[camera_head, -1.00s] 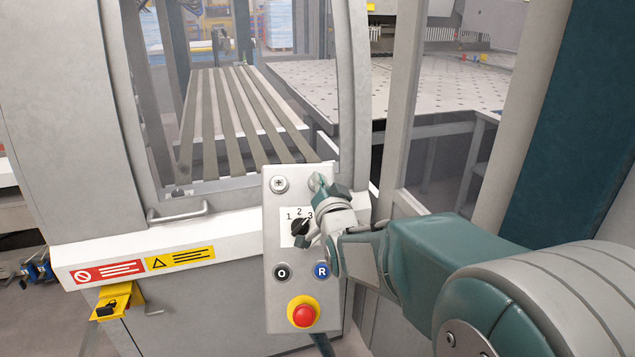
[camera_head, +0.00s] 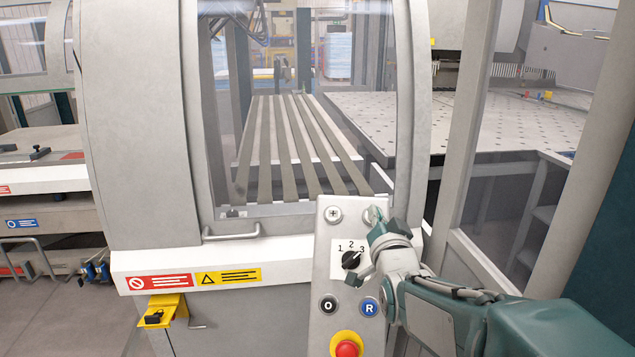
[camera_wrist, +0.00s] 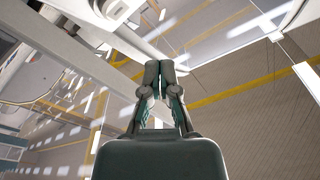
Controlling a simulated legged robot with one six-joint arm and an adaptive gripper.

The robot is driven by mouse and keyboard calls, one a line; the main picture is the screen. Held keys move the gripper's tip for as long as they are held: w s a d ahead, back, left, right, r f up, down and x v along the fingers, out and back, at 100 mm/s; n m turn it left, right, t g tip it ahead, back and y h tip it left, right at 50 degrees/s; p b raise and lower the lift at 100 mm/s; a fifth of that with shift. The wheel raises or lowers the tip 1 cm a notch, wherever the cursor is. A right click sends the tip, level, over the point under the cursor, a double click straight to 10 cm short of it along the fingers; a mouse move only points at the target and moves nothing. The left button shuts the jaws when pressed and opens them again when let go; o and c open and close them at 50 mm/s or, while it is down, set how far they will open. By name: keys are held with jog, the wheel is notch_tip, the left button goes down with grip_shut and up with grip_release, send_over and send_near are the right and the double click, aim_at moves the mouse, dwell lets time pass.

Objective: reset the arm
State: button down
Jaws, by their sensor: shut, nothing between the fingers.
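My gripper (camera_head: 374,215) is in front of the upper right of the grey control panel (camera_head: 325,290), pointing up. The panel carries a black selector knob (camera_head: 351,260) marked 1, 2, 3, a black O button (camera_head: 328,305), a blue R button (camera_head: 369,307) and a red stop button (camera_head: 346,349) on yellow, cut by the lower edge.
Behind the panel stands the grey machine housing (camera_head: 140,120) with a window onto a slatted table (camera_head: 290,150). A handle (camera_head: 232,233) sits below the window. A yellow bracket (camera_head: 165,309) juts out low at the left. A grey post (camera_head: 460,120) rises at the right.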

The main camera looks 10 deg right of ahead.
jog(key=s+a+f+n+g, duration=0.1)
jog(key=s+f+n+g, duration=0.1)
jog(key=s, duration=0.6)
jog(key=s+a+f+n+g+y, duration=0.1)
jog(key=s+f+n+g, duration=0.2)
jog(key=s+f+g, duration=0.2)
jog(key=s+a+f+n+g, duration=0.2)
jog(key=s+g, duration=0.4)
jog(key=s, duration=0.7)
jog(key=shift+s+f+g, duration=0.15)
jog(key=shift+f+g, duration=0.15)
jog(key=shift+f, duration=0.6)
jog(key=c, duration=1.3)
grip_release()
jog(key=shift+a, duration=0.1)
jog(key=shift+c, duration=0.2)
